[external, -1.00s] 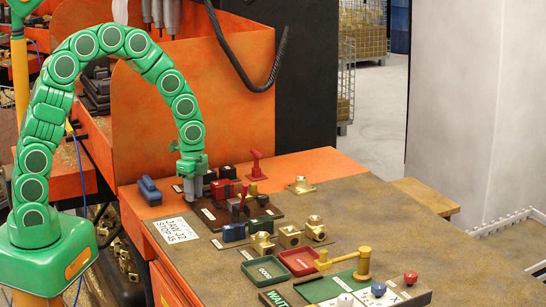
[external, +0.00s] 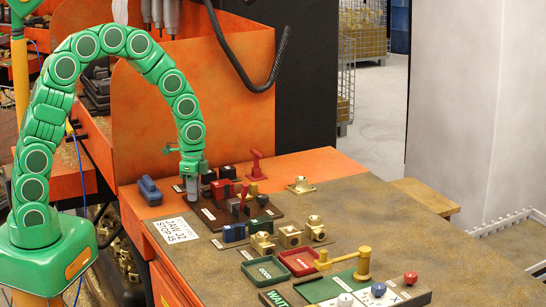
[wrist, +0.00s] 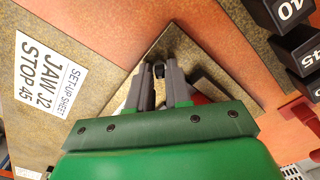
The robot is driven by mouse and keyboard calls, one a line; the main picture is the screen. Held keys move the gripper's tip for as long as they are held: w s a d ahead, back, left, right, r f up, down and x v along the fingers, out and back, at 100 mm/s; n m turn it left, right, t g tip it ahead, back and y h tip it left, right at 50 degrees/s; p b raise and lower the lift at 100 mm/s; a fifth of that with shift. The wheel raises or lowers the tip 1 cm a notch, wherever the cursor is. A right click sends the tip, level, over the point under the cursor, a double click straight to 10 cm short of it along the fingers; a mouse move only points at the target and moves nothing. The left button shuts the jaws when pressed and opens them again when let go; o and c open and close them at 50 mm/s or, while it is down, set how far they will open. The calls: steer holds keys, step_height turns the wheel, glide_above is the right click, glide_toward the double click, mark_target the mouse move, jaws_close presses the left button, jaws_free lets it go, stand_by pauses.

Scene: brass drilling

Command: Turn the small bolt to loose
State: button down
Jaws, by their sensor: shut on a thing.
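My gripper (external: 192,195) points straight down at the left end of the dark fixture plate (external: 207,214) on the bench. In the wrist view, my two grey fingers (wrist: 163,76) are close together, shut on a small dark piece, the small bolt (wrist: 159,70), which shows just between and beyond their tips. The bolt stands over a brown plate corner (wrist: 188,45). In the external view the bolt is hidden by the fingers. I cannot tell how far it is turned.
Dark blocks with a red lever (external: 243,197) stand just right of my gripper. A blue block (external: 149,190) lies to the left. A set-up sheet (external: 174,230) lies in front. Brass parts (external: 289,236) and green and red trays (external: 298,261) are further right.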

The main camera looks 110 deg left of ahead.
steer(key=n, duration=0.3)
steer(key=shift+n, duration=2.4)
steer(key=c, duration=1.3)
jaws_free()
steer(key=shift+c, duration=0.2)
steer(key=shift+r, duration=0.1)
steer(key=shift+r, duration=3.85)
